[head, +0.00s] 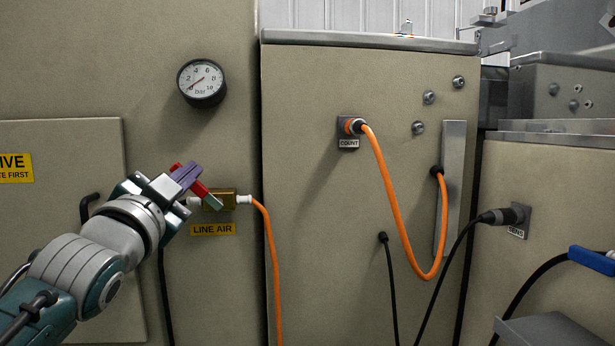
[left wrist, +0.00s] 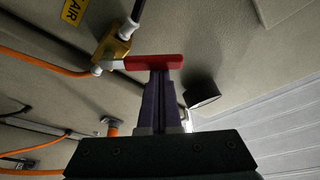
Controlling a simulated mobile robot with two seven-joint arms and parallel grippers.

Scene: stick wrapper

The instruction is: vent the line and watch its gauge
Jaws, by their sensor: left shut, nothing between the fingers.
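The round gauge (head: 201,83), marked bar, is on the cabinet wall; its red needle points low left, near the zero end. Its dark casing (left wrist: 201,93) also shows in the left wrist view. The brass valve (head: 218,200) sits above the yellow LINE AIR label (head: 213,229). Its red lever (left wrist: 153,62) slants up and left from the valve in the head view. My left gripper (head: 187,174) is shut and empty, its purple fingertips at the lever. I cannot tell whether they touch it. The fingers hide part of the lever in the head view.
An orange hose (head: 270,260) drops from the valve's right side. A second orange hose (head: 393,205) loops from the COUNT socket (head: 349,132). A door (head: 65,230) with a black handle (head: 88,206) is at left. Black cables hang at right.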

